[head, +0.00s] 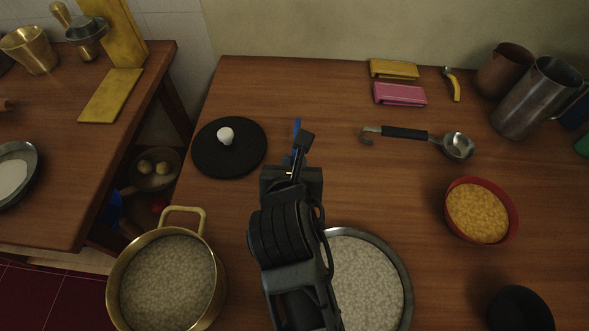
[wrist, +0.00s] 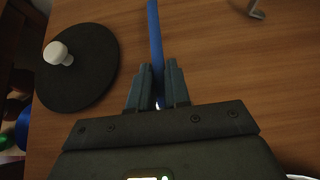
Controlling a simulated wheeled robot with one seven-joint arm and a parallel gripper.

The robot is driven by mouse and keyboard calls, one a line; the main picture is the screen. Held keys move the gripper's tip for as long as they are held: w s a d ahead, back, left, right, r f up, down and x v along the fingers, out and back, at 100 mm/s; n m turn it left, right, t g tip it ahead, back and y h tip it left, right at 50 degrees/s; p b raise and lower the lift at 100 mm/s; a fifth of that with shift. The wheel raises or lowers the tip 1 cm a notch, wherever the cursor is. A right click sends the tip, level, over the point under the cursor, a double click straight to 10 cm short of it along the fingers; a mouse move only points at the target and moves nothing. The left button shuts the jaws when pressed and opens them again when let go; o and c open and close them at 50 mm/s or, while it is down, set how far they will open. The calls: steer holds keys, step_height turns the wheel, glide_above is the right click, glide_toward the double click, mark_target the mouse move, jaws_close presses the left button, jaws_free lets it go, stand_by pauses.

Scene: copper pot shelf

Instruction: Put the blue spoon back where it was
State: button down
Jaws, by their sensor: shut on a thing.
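My gripper (head: 302,145) is over the wooden table, between a black lid and a ladle. In the wrist view its two fingers (wrist: 157,82) are shut on the blue spoon (wrist: 155,40), whose thin blue shaft runs away from the jaws to the top edge. Only a short blue piece of the spoon (head: 297,125) shows in the head view; my gripper hides the rest. I cannot tell whether the spoon touches the table.
The round black lid (head: 240,157) with a white knob lies left. A ladle (head: 405,132) lies right, near a red bowl (head: 449,214) of yellow food. A brass pot (head: 215,268) and a wide pan (head: 405,280) with pale contents stand in front. Wallets (head: 400,94) lie behind.

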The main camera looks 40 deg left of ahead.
steer(key=shift+f, duration=1.1)
steer(key=shift+f, duration=0.25)
steer(key=c, duration=1.1)
jaws_free()
steer(key=shift+c, duration=0.2)
steer(key=shift+o, duration=0.3)
steer(key=shift+f, duration=0.1)
steer(key=shift+s, duration=0.1)
steer(key=shift+s+r, duration=0.2)
steer(key=shift+r, duration=0.15)
steer(key=p+v, duration=0.1)
steer(key=v, duration=1)
steer(key=shift+d+r, duration=0.25)
